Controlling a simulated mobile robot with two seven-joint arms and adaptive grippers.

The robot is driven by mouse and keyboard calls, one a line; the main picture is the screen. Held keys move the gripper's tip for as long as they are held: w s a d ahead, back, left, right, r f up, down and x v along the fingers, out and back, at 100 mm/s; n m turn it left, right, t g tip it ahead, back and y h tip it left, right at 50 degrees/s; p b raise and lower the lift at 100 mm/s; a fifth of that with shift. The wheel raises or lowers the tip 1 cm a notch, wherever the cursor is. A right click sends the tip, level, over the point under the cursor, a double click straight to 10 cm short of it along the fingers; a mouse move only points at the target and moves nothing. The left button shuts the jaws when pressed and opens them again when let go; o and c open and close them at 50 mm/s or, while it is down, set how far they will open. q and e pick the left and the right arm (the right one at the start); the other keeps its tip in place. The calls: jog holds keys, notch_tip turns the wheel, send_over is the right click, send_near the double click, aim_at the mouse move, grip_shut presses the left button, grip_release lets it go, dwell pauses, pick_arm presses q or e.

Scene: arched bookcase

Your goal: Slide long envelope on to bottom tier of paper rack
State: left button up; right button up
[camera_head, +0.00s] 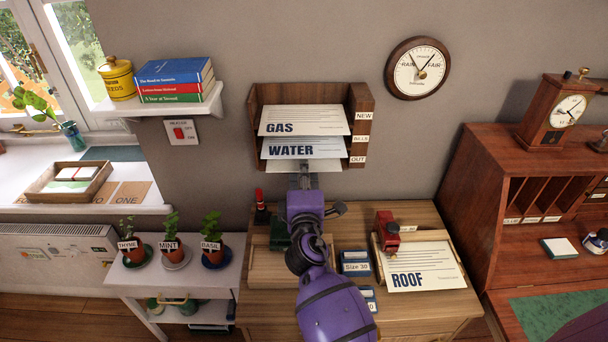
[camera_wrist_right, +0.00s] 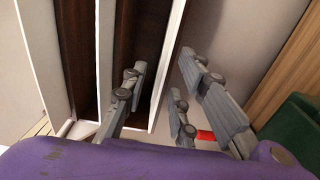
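The wooden paper rack (camera_head: 295,93) hangs on the wall with tiers tagged NEW, BILLS and OUT. The GAS envelope (camera_head: 303,120) is in the top tier and the WATER envelope (camera_head: 303,146) in the middle one. A white envelope (camera_head: 328,166) shows at the bottom tier, its front partly hidden by my gripper. My right gripper (camera_head: 304,170) is just in front of that bottom tier. In the wrist view its fingers (camera_wrist_right: 165,88) are apart, close to the lowest white edge (camera_wrist_right: 170,68), with no visible grip on it. My left gripper is not in view.
A shelf with books (camera_head: 175,80) is left; a bureau (camera_head: 490,150) is right.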

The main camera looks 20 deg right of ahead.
jog(key=v, duration=0.8)
jog(key=s+d+f+m+g, duration=0.3)
jog(key=s+d+f, duration=0.1)
jog(key=s, duration=0.3)
jog(key=s+d+f+m+g, duration=0.3)
jog(key=s+d+f, duration=0.1)
jog(key=s+f, duration=0.2)
jog(key=s+d+f+m+g, duration=0.3)
jog(key=s+d+f+m, duration=0.1)
jog(key=s, duration=0.5)
jog(key=shift+f+h, duration=0.4)
jog(key=shift+f, duration=0.4)
jog(key=s+a+f+m+g+y, duration=0.2)
jog(key=s+a+g, duration=0.15)
jog(key=s, duration=0.95)
jog(key=s+a+f+m+g+y, duration=0.1)
jog(key=s+a+m+g+y, duration=0.3)
jog(key=s, duration=0.9)
jog(key=w+a+f+n+t+p, duration=0.1)
jog(key=w+a+f+t+p, duration=0.1)
jog(key=w+f+t, duration=0.5)
jog(key=w+f, duration=0.1)
jog(key=w, duration=0.3)
jog(key=shift+f+n+t, duration=0.15)
jog(key=shift+n+t, duration=0.15)
jog(key=shift+t, duration=0.05)
